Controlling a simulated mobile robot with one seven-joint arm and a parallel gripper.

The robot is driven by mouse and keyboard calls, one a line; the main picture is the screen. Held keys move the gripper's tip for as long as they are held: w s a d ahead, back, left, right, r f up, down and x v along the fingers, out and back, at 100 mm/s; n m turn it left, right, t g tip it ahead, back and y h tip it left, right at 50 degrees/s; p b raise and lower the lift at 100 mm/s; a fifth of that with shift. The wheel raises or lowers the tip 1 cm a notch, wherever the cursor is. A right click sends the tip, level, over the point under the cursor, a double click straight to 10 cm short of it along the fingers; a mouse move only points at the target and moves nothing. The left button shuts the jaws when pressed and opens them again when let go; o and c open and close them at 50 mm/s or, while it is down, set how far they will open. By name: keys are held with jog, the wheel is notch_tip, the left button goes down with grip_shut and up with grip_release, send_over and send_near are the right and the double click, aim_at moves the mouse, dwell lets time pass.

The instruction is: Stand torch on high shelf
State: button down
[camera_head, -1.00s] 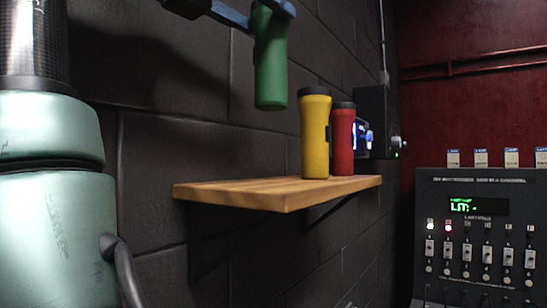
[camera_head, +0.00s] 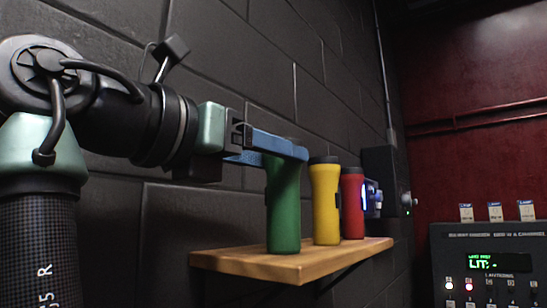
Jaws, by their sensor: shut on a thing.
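The green torch (camera_head: 284,205) is upright over the near left part of the wooden shelf (camera_head: 268,264). Its base meets the shelf top in this view, though I cannot tell whether it bears its full weight there. My gripper (camera_head: 278,150), with blue fingers, is shut on the green torch near its top and hides part of its upper end. A yellow torch (camera_head: 325,203) stands upright on the shelf, just right of the green one with a narrow gap. A red torch (camera_head: 352,205) stands upright right of the yellow one.
The shelf is fixed to a dark block wall (camera_head: 335,90). A dark box (camera_head: 383,178) is mounted on the wall beyond the red torch. A control panel (camera_head: 488,262) with a green display stands at the lower right. The air in front of the shelf is clear.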

jog(key=shift+s, duration=0.2)
jog(key=shift+c, duration=0.5)
grip_release()
jog(key=shift+w+f, duration=0.1)
jog(key=shift+f, duration=0.05)
jog(key=b+v, duration=0.4)
jog(key=v, duration=0.8)
jog(key=shift+r+b, duration=0.25)
jog(key=shift+b, duration=0.15)
